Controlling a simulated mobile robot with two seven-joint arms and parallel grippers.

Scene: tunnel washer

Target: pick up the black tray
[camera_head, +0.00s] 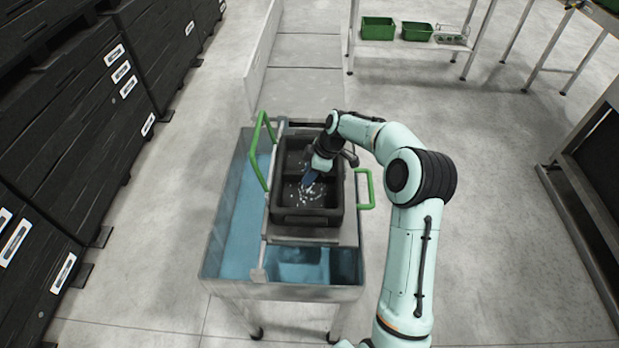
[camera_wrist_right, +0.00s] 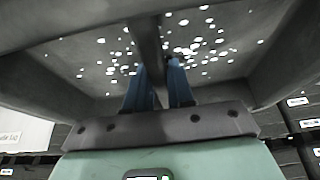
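The black tray (camera_head: 307,217) is a deep two-compartment bin with a central divider and small white pieces scattered on its floor. It sits level on the cart's top. In the right wrist view the tray's divider (camera_wrist_right: 149,38) runs down between my fingers. My right gripper (camera_head: 307,181) reaches into the tray at the divider. In the wrist view its two blue fingers (camera_wrist_right: 158,66) are close together on either side of the divider and look shut on it; the exact contact is partly hidden. My left gripper is not in view.
The tray stands on a grey cart (camera_head: 226,290) with a blue interior and green handles (camera_head: 365,189). Stacked black crates (camera_head: 75,110) line the left. A shelf (camera_head: 405,47) with green bins (camera_head: 378,28) stands at the back. Open floor lies to the right.

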